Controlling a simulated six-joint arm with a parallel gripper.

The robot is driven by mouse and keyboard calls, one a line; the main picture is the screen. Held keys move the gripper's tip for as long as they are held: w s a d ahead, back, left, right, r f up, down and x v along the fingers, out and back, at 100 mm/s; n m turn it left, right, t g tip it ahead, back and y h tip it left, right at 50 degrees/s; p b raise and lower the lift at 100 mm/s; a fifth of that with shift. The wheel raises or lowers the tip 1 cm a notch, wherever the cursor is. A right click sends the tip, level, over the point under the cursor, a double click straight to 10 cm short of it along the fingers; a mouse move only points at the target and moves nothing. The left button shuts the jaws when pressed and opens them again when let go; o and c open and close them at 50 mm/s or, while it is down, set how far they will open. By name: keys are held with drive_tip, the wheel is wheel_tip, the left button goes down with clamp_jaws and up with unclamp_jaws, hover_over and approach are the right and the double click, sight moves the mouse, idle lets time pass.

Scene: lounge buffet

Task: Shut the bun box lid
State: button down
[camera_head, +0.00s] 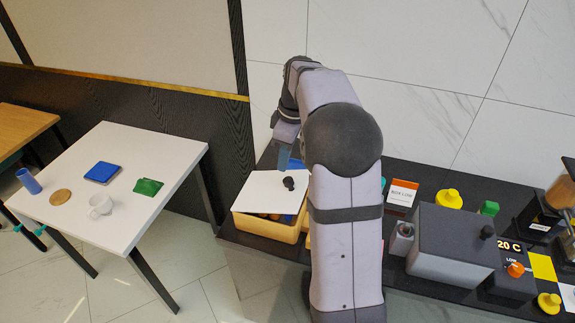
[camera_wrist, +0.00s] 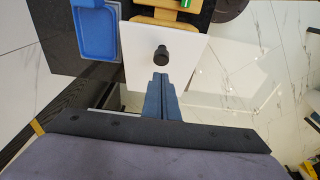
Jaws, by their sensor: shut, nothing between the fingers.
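The bun box (camera_head: 262,230) is a yellow box on the dark counter, with a flat white lid (camera_head: 265,187) over part of it. A gap along the lid's near edge shows blue and orange contents. The lid has a black knob (camera_head: 289,183), which also shows in the wrist view (camera_wrist: 161,54). My gripper (camera_head: 284,161) is shut and empty near the lid's far edge. In the wrist view its blue fingertips (camera_wrist: 161,76) appear just short of the knob; I cannot tell whether they touch the lid. My arm hides the box's right side.
A white table (camera_head: 130,150) at left holds a mug (camera_head: 100,205), a blue cup (camera_head: 28,181), a blue tray (camera_head: 103,172) and a green item (camera_head: 148,187). A grey machine (camera_head: 450,240) and several colored objects stand on the counter at right. A wall rises behind.

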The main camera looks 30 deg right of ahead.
sight(299, 190)
drive_tip(key=shift+s+d+f+p, duration=0.2)
drive_tip(key=shift+f, duration=0.5)
drive_tip(key=shift+s+d+f+p, duration=0.15)
drive_tip(key=shift+s+f+p, duration=0.05)
drive_tip(key=shift+f, duration=0.45)
